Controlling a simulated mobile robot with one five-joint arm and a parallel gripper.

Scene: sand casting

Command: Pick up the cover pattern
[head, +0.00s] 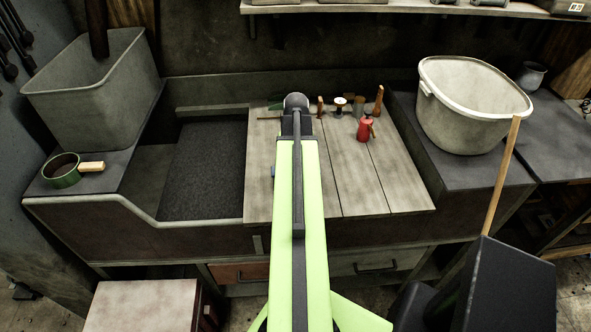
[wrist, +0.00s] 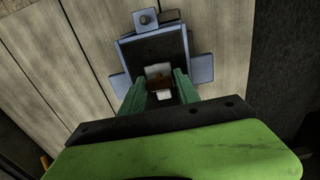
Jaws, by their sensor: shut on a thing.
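In the wrist view my gripper (wrist: 160,84) reaches down into a blue-grey flask (wrist: 124,83) with a dark inside. Its two green fingers are shut on a small brown and white piece (wrist: 158,73), which I take to be the cover pattern. I cannot tell whether the piece touches the flask floor or is lifted. In the head view my own green arm hides the fingers and the piece. Only a sliver of the blue flask (head: 273,171) shows at the arm's left side.
The flask lies on a wooden board (head: 400,190). A red can (head: 364,130) and several small tools stand at its back. A dark sand bed (head: 203,170) lies to the left. A white tub (head: 470,115) stands on the right and a grey bin (head: 95,100) on the left.

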